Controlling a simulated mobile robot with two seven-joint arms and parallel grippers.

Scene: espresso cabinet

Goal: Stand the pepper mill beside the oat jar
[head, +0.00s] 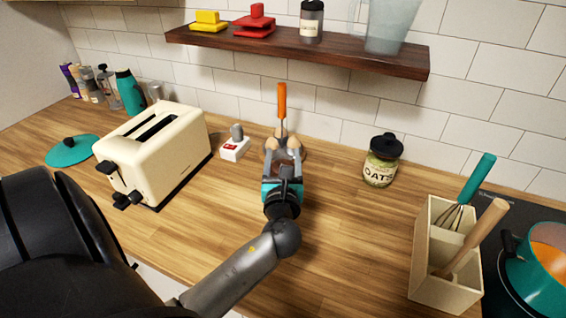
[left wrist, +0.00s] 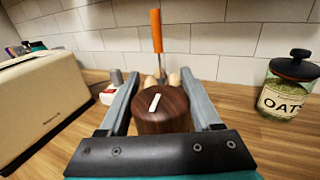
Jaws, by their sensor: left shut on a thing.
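My left gripper (head: 283,158) is over the middle of the counter, left of the oat jar. In the left wrist view its fingers (left wrist: 164,100) are shut on the pepper mill (left wrist: 160,112), a dark brown wooden piece with a round top and a small white mark. The mill's lower part is hidden there, and the gripper hides it in the head view. The oat jar (head: 381,162), glass with a black lid and an OATS label, stands on the counter well apart to the right; it also shows in the left wrist view (left wrist: 287,85). My right gripper is not in view.
Eggs (head: 294,141) and an orange-handled tool (head: 282,102) stand behind my gripper. A cream toaster (head: 165,150) and a small white-and-red item (head: 235,150) are left. A utensil box (head: 440,270) is at right. The counter around the jar is clear; a shelf (head: 300,52) hangs above.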

